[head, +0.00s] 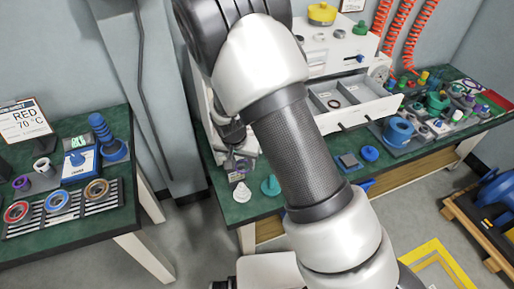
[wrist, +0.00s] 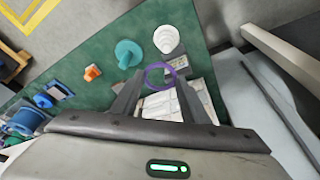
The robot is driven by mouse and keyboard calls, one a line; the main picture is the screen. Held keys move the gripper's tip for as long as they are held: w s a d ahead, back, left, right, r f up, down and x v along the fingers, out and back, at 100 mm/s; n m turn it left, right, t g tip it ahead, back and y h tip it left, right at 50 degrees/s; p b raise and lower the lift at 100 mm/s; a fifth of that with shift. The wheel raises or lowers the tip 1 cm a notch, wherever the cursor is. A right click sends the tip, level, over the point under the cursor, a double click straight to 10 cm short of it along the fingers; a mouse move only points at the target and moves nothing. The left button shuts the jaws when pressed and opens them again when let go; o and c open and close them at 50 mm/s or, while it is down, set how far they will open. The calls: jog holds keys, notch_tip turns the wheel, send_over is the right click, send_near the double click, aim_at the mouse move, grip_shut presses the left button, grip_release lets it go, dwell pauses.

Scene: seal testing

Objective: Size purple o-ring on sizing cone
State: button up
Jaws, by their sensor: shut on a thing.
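The purple o-ring (wrist: 160,76) is held at the tips of my gripper (wrist: 156,80), whose two fingers are shut on it. In the head view the purple o-ring (head: 243,165) shows just above and behind the white stepped cone. That cone, which looks like the sizing cone (wrist: 167,39), stands upright on the green bench and also shows in the head view (head: 242,193). In the wrist view the ring is apart from the cone, just below it in the picture. My arm covers much of the head view, and my gripper is hard to make out there.
A teal round-based piece (wrist: 128,53) stands beside the cone, with a small orange part (wrist: 92,72) farther left. A label card (wrist: 165,105) lies beneath the fingers. Left, another bench holds a rack (head: 65,208) of rings and a blue stepped post (head: 103,130).

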aim_at(241, 187)
jog(key=shift+s+a+f+b, duration=0.15)
jog(key=shift+f+b, duration=0.35)
jog(key=shift+f, duration=0.6)
jog(key=shift+w+a+f+b, duration=0.15)
jog(key=shift+f+b, duration=0.3)
jog(key=shift+f, duration=0.7)
jog(key=shift+s+a+f+b, duration=0.2)
jog(key=shift+f+b, duration=0.3)
jog(key=shift+f, duration=0.6)
jog(key=shift+f+b, duration=2.9)
jog(key=shift+f, duration=0.55)
jog(key=shift+f, duration=0.1)
jog(key=o, duration=1.1)
notch_tip(241, 187, up, 9)
jog(key=p, duration=0.6)
